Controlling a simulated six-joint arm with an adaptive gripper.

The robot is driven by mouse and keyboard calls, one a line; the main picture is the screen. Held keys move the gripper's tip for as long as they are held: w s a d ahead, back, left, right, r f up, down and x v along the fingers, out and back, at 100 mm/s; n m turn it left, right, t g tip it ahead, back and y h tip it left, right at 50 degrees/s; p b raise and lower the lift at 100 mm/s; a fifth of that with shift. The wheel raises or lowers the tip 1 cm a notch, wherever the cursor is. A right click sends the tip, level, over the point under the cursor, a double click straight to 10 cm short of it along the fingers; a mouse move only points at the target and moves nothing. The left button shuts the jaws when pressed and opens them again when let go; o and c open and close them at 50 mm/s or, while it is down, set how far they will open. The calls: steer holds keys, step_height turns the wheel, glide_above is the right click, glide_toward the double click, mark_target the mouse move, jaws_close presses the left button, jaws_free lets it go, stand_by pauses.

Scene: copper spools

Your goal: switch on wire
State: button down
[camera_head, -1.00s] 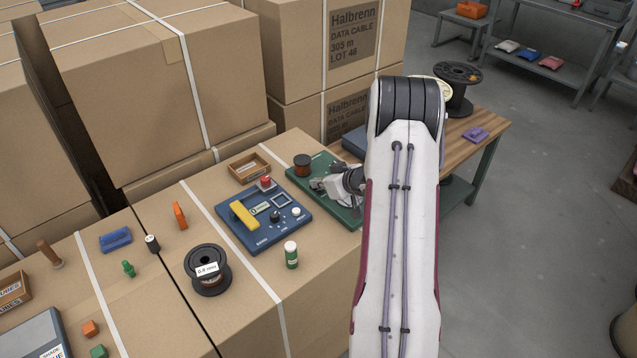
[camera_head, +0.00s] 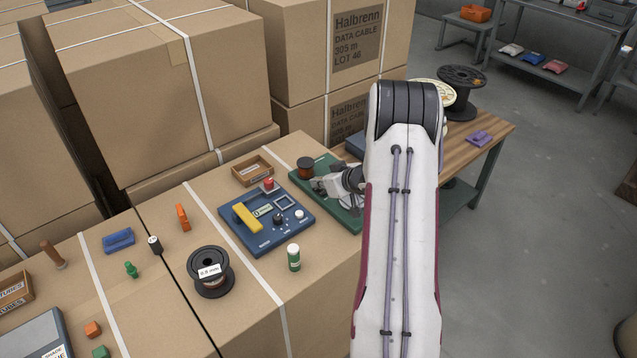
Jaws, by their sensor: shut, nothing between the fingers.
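A blue control panel (camera_head: 262,239) lies on a cardboard box in the middle. It carries a yellow lever (camera_head: 247,216), a red button (camera_head: 268,185), a black knob (camera_head: 278,219), a white button (camera_head: 299,214) and a small display. A black spool (camera_head: 210,281) with a white label, apparently of dark wire, stands left of the panel. A small copper-brown spool (camera_head: 305,168) stands on a green base (camera_head: 347,217). My gripper (camera_head: 314,184) is shut and empty, just right of the panel and over the green base. My arm hides much of the base's right side.
A green-and-white bottle (camera_head: 293,258) stands in front of the panel, and a wooden tray (camera_head: 252,171) lies behind it. An orange piece (camera_head: 183,217), a blue block (camera_head: 118,240) and several small pieces lie left. Tall cartons (camera_head: 130,90) wall off the back.

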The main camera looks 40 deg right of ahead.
steer(key=shift+r, duration=0.1)
steer(key=shift+w+r, duration=0.1)
steer(key=shift+r, duration=0.35)
steer(key=r, duration=0.3)
steer(key=shift+w, duration=0.2)
steer(key=s+r, duration=0.6)
steer(key=r, duration=0.1)
steer(key=shift+r, duration=0.4)
